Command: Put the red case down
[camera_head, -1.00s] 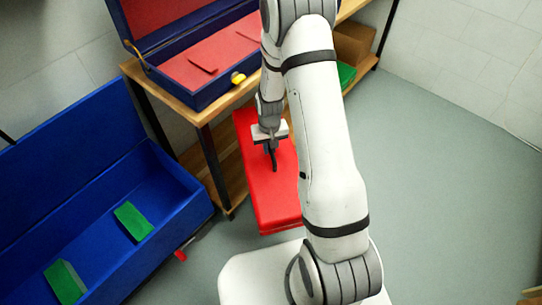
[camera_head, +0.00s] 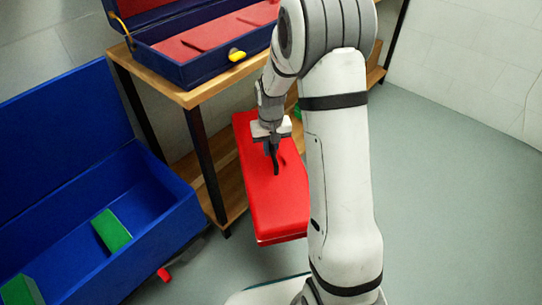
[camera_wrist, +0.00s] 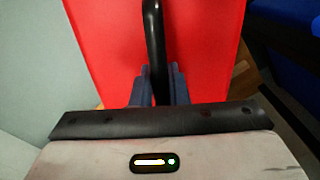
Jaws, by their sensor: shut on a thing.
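The red case (camera_head: 275,196) is a long flat box with a dark handle on its upper face. My gripper (camera_head: 272,150) is above it, with its jaws shut on the handle. In the wrist view the black handle (camera_wrist: 153,45) runs between the two blue fingers of my gripper (camera_wrist: 157,88), with the red case (camera_wrist: 95,40) filling the view behind. The case is beside the wooden shelf bench, in front of its lower shelf. My arm hides part of its right side. I cannot tell whether its underside touches anything.
A large open blue case (camera_head: 150,262) with green blocks (camera_head: 112,231) stands at the left. The wooden bench (camera_head: 200,92) carries an open dark blue case with red lining (camera_head: 205,38) and a yellow tag (camera_head: 237,56). Grey floor (camera_head: 450,190) is clear at the right.

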